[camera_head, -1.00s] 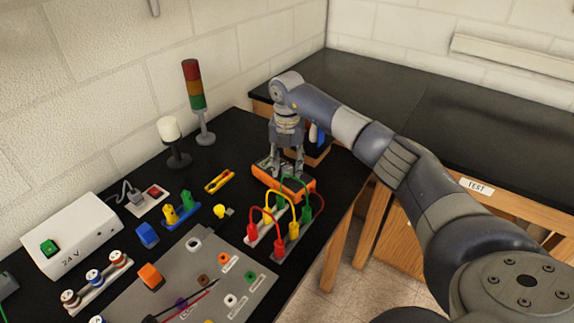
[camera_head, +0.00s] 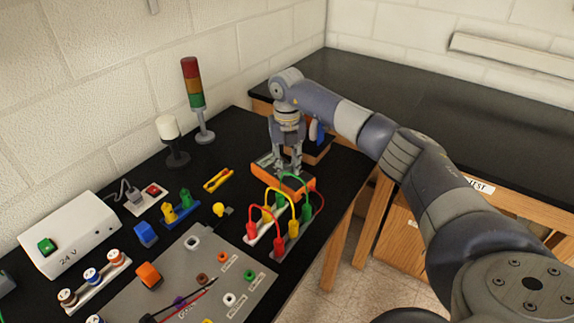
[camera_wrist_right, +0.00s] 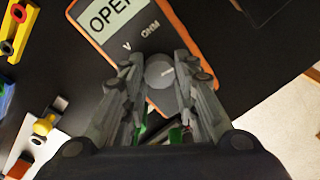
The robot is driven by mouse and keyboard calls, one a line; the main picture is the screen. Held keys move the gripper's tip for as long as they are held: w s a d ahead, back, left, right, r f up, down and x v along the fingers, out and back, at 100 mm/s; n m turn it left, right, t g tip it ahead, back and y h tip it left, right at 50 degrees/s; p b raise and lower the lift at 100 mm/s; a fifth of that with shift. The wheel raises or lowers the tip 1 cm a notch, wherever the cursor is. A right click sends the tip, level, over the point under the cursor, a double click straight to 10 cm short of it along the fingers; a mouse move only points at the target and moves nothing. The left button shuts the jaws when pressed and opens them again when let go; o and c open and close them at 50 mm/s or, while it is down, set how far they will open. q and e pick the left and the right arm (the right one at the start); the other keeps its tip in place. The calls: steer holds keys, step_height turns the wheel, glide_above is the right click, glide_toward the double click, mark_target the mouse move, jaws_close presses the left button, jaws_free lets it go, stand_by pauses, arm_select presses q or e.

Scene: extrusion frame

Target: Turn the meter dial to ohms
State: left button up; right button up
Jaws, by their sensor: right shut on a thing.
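The orange-edged meter (camera_head: 305,184) lies on the black bench beneath my right gripper (camera_head: 287,171). In the right wrist view, the meter (camera_wrist_right: 101,38) shows a pale display (camera_wrist_right: 110,13) reading "OPE", with its end cut off by the frame. Below the display are the labels "V" and "OHM". The round grey dial (camera_wrist_right: 159,72) sits between the fingertips of my right gripper (camera_wrist_right: 162,66), which is shut on it. The direction the dial points is hard to tell. My left gripper is out of view.
Red, yellow and green plug leads (camera_head: 293,228) arch over strips just in front of the meter. A red-amber-green stack light (camera_head: 194,88) and a white lamp (camera_head: 168,128) stand at the left. A grey panel (camera_head: 205,290) lies nearer.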

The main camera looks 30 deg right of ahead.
mark_target(287, 167)
steer(key=n, duration=0.4)
steer(key=shift+b, duration=0.4)
steer(key=shift+d+n, duration=0.1)
steer(key=shift+n, duration=1.6)
steer(key=o, duration=1.1)
steer(key=shift+r, duration=0.1)
step_height(287, 167, up, 12)
steer(key=shift+f, duration=0.1)
